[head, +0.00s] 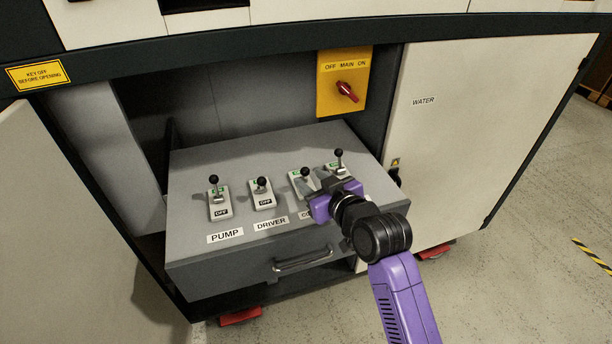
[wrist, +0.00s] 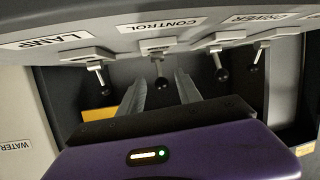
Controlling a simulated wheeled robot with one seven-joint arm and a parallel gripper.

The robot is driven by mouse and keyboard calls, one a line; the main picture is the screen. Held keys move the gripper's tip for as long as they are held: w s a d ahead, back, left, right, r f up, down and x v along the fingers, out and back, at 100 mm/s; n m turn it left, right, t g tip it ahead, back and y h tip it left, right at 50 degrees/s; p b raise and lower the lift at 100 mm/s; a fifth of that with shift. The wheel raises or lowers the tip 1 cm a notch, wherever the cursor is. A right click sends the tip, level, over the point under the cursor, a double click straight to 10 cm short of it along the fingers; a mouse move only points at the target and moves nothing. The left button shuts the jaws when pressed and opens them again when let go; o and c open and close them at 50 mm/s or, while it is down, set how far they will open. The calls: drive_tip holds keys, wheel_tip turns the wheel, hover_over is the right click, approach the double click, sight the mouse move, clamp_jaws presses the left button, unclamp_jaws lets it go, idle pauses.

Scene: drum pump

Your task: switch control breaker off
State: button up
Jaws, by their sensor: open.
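The control breaker is a small white plate with a black-knobbed lever (head: 305,172), third from the left on the grey drawer in the head view. Some green shows by its lever; its lower part and most of its label are hidden by my gripper. In the wrist view its lever (wrist: 161,72) hangs under the CONTROL label (wrist: 162,25). My gripper (head: 310,181) is open, its fingers reaching in from the lower right. In the wrist view the knob appears between the two fingers (wrist: 160,80), with gaps on both sides; I see no contact.
Pump lever (head: 214,181) and driver lever (head: 262,182) stand to the left, lamp lever (head: 338,154) close to the right. A drawer handle (head: 302,261) is in front. A yellow main switch (head: 343,80) with a red knob is behind. A cabinet door (head: 40,220) stands at left.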

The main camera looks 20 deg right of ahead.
drive_tip(key=shift+v, duration=1.85)
drive_tip(key=shift+w+d+r, duration=0.1)
drive_tip(key=shift+r, duration=0.15)
drive_tip(key=s+d+r+m+t+h, duration=0.2)
drive_tip(key=s+r+t, duration=0.1)
drive_tip(key=r, duration=0.2)
drive_tip(key=s+a+f+g, duration=0.1)
drive_tip(key=s+f, duration=0.2)
drive_tip(key=s, duration=1)
drive_tip(key=s+a+f, duration=0.1)
drive_tip(key=s+f, duration=0.2)
drive_tip(key=s, duration=1.1)
drive_tip(key=s+a+f+g, duration=0.1)
drive_tip(key=s+f, duration=0.2)
drive_tip(key=s, duration=1)
drive_tip(key=shift+s+g, duration=0.3)
drive_tip(key=shift+s, duration=0.1)
